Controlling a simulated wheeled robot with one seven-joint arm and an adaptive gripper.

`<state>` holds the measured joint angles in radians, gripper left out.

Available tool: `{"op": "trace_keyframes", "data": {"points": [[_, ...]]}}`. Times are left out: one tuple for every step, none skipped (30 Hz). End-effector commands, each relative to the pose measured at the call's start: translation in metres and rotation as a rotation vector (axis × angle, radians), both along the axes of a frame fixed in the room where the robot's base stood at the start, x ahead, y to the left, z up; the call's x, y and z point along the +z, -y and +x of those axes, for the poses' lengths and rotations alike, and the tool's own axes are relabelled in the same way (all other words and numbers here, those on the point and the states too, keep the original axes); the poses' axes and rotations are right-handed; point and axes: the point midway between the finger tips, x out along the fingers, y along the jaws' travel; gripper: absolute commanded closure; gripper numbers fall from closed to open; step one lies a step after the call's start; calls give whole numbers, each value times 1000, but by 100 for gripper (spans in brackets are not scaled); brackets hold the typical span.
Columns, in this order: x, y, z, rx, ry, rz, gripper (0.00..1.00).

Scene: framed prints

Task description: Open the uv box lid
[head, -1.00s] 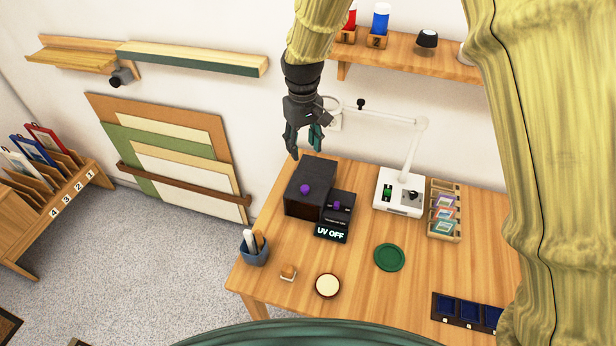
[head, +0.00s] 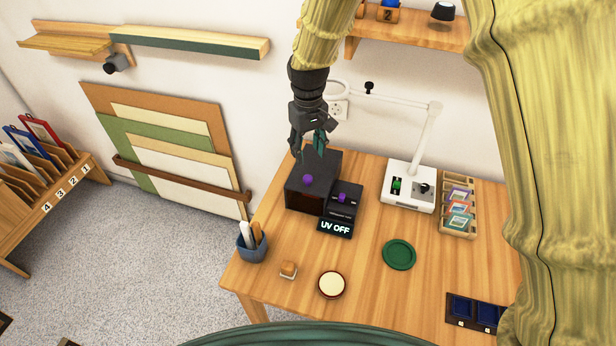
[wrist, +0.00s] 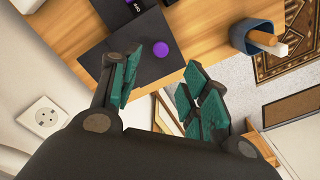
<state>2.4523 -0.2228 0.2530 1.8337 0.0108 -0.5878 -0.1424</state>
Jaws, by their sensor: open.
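The black UV box (head: 316,174) stands on the wooden table, with a purple knob (head: 308,179) on it. A smaller black control unit (head: 342,204) beside it has its own purple knob and a sign reading "UV OFF" (head: 335,227). My gripper (head: 308,156) is open and empty, above the back left edge of the box in the head view. In the wrist view the box's dark top (wrist: 135,50) and purple knob (wrist: 161,48) lie beyond the spread teal fingers (wrist: 160,95), apart from them. The lid looks closed.
A blue pen cup (head: 252,247) stands at the table's left edge. A white lamp base (head: 408,187) with an upright arm stands to the right. A green disc (head: 399,254) and a round cream pad (head: 331,284) lie in front. A shelf (head: 408,34) hangs above.

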Motion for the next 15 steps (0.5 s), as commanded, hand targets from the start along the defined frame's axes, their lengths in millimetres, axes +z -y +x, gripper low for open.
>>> {"op": "trace_keyframes", "data": {"points": [[-4, 0, -1, 1, -2, 0, 54], [-7, -1, -1, 1, -3, 0, 54], [-11, -1, -1, 1, -4, -1, 54], [-15, -1, -1, 2, -4, -1, 54], [-19, -1, -1, 2, -4, -2, 54], [-25, -1, -1, 2, -4, -1, 54], [-28, -1, -1, 2, -4, -1, 54], [-32, -1, -1, 2, -4, -1, 54], [-38, -1, -1, 2, -4, -1, 54], [-42, -1, -1, 2, -4, -1, 54], [-46, -1, -1, 2, -4, -1, 54], [-51, -1, -1, 2, -4, -1, 54], [-55, -1, -1, 2, -4, -1, 54], [-58, -1, -1, 2, -3, 0, 54], [-63, -1, -1, 2, -4, -1, 54]]}}
